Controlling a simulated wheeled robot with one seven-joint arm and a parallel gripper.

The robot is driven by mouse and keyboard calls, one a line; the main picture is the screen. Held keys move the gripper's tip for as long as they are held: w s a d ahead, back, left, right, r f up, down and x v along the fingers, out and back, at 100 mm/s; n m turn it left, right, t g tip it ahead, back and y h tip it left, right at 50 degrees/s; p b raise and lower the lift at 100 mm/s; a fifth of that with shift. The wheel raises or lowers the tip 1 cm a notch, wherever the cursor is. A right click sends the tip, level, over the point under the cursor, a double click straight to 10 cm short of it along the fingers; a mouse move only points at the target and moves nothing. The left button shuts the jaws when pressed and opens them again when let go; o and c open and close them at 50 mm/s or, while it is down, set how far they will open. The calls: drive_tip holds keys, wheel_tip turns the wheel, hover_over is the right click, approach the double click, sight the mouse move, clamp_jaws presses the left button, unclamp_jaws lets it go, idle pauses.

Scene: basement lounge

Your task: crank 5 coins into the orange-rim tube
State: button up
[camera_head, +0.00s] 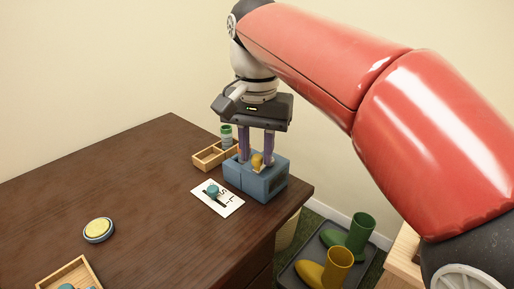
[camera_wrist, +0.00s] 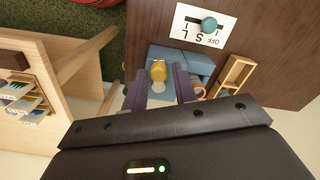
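A blue box-shaped machine (camera_head: 262,180) stands near the table's right corner and also shows in the wrist view (camera_wrist: 195,62). A yellow knob (camera_head: 257,161), likely its crank handle, sits on it and also shows in the wrist view (camera_wrist: 158,70). My gripper (camera_head: 257,160) points down over the machine with its two purple fingers apart. The knob shows between the fingertips; I see no clear contact. A green-rimmed tube (camera_head: 227,131) stands in a wooden tray (camera_head: 207,158) behind the machine. An orange bit (camera_head: 239,151) beside it may be the orange-rim tube, mostly hidden.
A white card (camera_head: 229,206) marked S, L and OFF with a teal knob (camera_head: 212,190) lies in front of the machine. A yellow-topped round disc (camera_head: 98,230) and a wooden box (camera_head: 88,264) are at left. Boots (camera_head: 338,265) stand on a floor tray. The table's middle is clear.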

sight(256, 156)
drive_tip(key=shift+o, duration=1.1)
drive_tip(key=shift+r, duration=3.85)
